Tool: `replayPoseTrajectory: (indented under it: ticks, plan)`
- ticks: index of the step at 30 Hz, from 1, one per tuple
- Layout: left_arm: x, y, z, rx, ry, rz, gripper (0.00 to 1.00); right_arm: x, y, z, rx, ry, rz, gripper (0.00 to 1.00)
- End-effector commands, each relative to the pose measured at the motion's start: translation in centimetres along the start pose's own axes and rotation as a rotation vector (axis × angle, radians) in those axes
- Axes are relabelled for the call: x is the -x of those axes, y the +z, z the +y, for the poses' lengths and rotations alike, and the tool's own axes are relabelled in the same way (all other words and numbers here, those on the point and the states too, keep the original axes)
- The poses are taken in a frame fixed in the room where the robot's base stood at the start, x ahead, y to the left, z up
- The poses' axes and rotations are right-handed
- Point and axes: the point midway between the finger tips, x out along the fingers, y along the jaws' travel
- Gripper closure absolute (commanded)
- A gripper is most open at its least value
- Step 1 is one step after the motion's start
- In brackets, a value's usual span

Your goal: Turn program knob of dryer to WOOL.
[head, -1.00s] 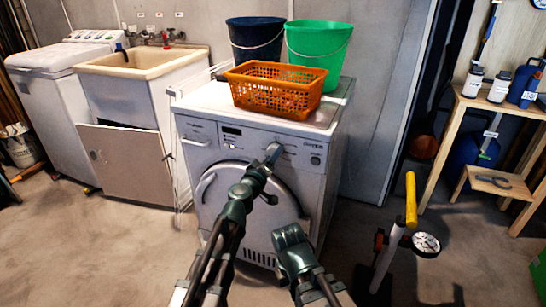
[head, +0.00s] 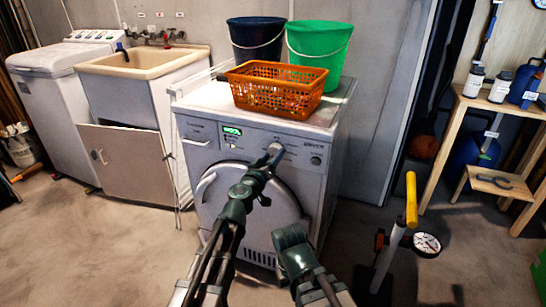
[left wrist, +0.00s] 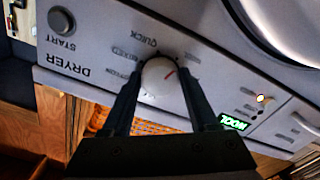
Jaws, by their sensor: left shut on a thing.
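The dryer (head: 250,215) is a white front-loader in the middle of the head view. Its small display (head: 232,131) is lit green and reads WOOL; the display also shows in the left wrist view (left wrist: 234,122). The program knob (left wrist: 159,77) is round and white with a red pointer line, between the fingers of my left gripper (left wrist: 160,95). My left gripper (head: 272,155) is shut on the knob at the dryer's control panel. My right gripper (head: 290,240) is low in front of the dryer; its fingertips are not clear. The START button (left wrist: 61,21) is apart from my gripper.
An orange basket (head: 270,97), a dark blue bucket (head: 255,42) and a green bucket (head: 320,50) stand on the dryer. A sink (head: 140,63) and a washing machine (head: 50,85) are at left. A yellow-handled pump (head: 411,200) stands on the floor at right.

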Motion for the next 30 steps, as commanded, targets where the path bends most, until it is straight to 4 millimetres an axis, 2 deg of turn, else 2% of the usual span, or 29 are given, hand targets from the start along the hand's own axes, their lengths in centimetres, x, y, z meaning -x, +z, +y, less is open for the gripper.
replayPoseTrajectory:
  ticks: [4,5,9,10,22,26,30]
  plan:
    - [0.1,0.1,0.1,-0.001,0.002,-0.002,0.96,0.0,0.0,0.0,0.0,0.0,0.0,1.0]
    - [0.1,0.1,0.1,0.0,0.002,-0.002,0.38,0.0,0.0,0.0,0.0,0.0,0.0,1.0]
    - [0.1,0.1,0.1,0.0,0.002,-0.001,0.13,0.0,0.0,0.0,0.0,0.0,0.0,1.0]
    - [0.1,0.1,0.1,0.0,0.002,-0.001,0.11,0.0,0.0,0.0,0.0,0.0,0.0,1.0]
    - [0.4,0.0,0.0,0.001,0.0,0.0,0.11,0.0,0.0,0.0,0.0,0.0,0.0,1.0]
    - [1.3,0.0,0.0,0.001,0.0,0.0,0.11,0.0,0.0,0.0,0.0,0.0,0.0,1.0]
    - [3.0,0.0,0.0,0.001,0.0,0.0,0.11,0.0,0.0,0.0,0.0,0.0,0.0,1.0]
